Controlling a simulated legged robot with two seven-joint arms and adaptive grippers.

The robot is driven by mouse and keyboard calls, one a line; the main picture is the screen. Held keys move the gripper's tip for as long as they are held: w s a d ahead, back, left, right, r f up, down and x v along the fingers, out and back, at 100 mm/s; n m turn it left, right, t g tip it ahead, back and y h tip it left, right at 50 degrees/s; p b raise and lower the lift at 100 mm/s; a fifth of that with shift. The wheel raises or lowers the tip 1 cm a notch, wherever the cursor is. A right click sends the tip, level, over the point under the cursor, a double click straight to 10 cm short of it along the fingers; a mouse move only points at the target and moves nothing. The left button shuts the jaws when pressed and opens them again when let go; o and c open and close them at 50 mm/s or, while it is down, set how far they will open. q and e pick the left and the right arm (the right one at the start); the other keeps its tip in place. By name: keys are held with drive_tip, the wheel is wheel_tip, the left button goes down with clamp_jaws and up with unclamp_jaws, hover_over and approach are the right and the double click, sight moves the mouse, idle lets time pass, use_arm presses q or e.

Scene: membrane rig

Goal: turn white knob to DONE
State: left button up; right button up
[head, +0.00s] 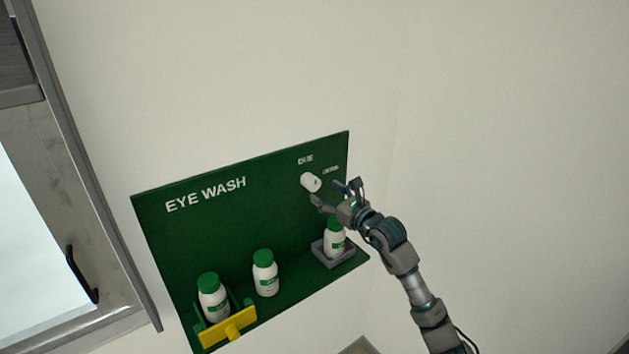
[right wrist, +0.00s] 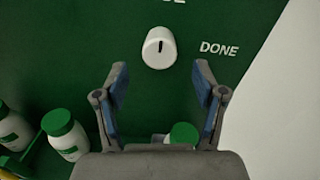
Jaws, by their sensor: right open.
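The white knob (head: 311,182) sits on the upper right of the green EYE WASH board (head: 222,233). In the right wrist view the knob (right wrist: 159,48) shows a dark mark pointing up, towards a partly cut-off label above it. The DONE label (right wrist: 219,49) is to the right of the knob. My right gripper (head: 335,193) is open and just below and right of the knob in the head view. In the right wrist view its fingers (right wrist: 160,82) are spread apart, with the knob beyond and between them, not gripped. My left gripper is not in view.
White bottles with green caps stand on the board's shelf: one in a yellow-fronted holder (head: 228,326), one in the middle (head: 265,279), one in a grey tray (head: 336,242) under my right gripper. A window frame (head: 90,170) is at left. The wall at right is bare.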

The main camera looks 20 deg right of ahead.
sight(316, 185)
drive_tip(key=p+x, duration=0.1)
drive_tip(key=x, duration=0.4)
drive_tip(key=shift+w, duration=0.45)
drive_tip(key=shift+a, duration=0.1)
drive_tip(key=c, duration=1.1)
drive_tip(key=shift+c, duration=0.2)
